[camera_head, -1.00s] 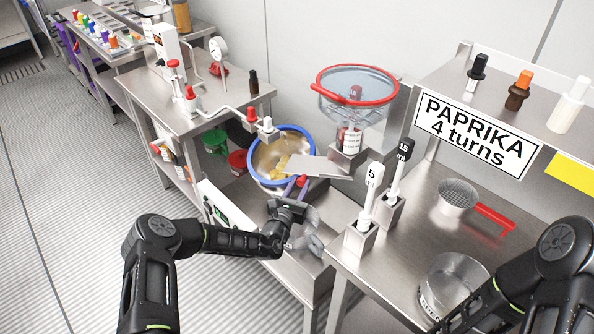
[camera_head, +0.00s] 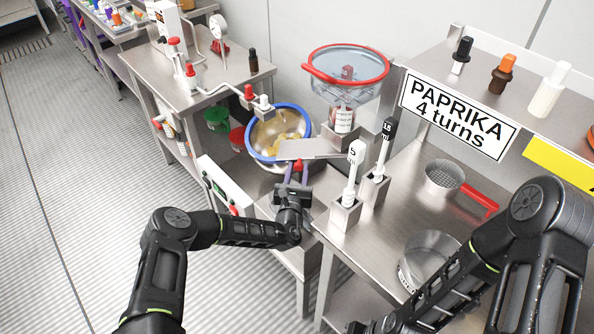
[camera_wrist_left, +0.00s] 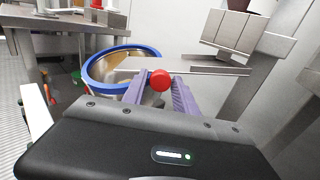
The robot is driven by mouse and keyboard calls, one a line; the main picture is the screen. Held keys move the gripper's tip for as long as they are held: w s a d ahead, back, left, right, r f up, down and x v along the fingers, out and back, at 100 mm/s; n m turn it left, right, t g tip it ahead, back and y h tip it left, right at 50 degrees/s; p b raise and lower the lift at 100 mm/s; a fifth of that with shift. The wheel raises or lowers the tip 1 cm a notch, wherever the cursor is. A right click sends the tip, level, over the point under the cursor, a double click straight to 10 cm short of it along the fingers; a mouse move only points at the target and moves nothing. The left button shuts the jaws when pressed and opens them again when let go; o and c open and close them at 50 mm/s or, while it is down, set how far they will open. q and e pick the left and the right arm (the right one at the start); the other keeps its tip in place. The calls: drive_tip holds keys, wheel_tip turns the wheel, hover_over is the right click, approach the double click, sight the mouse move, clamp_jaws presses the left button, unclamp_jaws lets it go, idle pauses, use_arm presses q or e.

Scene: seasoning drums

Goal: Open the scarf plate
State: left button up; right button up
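The scarf plate (camera_head: 318,149) is a flat grey metal plate between the blue-rimmed drum (camera_head: 250,143) and the glass hopper's stand. It also shows in the left wrist view (camera_wrist_left: 205,68), reaching over the drum's rim. A red ball knob (camera_wrist_left: 160,80) shows at the plate's near edge. My left gripper (camera_head: 296,172) has purple fingers, one on each side of the knob. The fingers look spread; whether they touch the knob I cannot tell. My right arm (camera_head: 470,262) comes in from the right; its fingers are out of the picture.
The hopper (camera_head: 345,88) has a red rim and stands behind the plate. Two upright measuring scoops marked 5 and 15 (camera_head: 354,170) stand close to the right of my left gripper.

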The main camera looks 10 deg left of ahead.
use_arm(q)
drive_tip(key=shift+o, duration=1.4)
drive_tip(key=s, duration=0.7)
drive_tip(key=shift+s+d, duration=0.15)
drive_tip(key=shift+s, duration=0.25)
drive_tip(key=shift+c, duration=0.4)
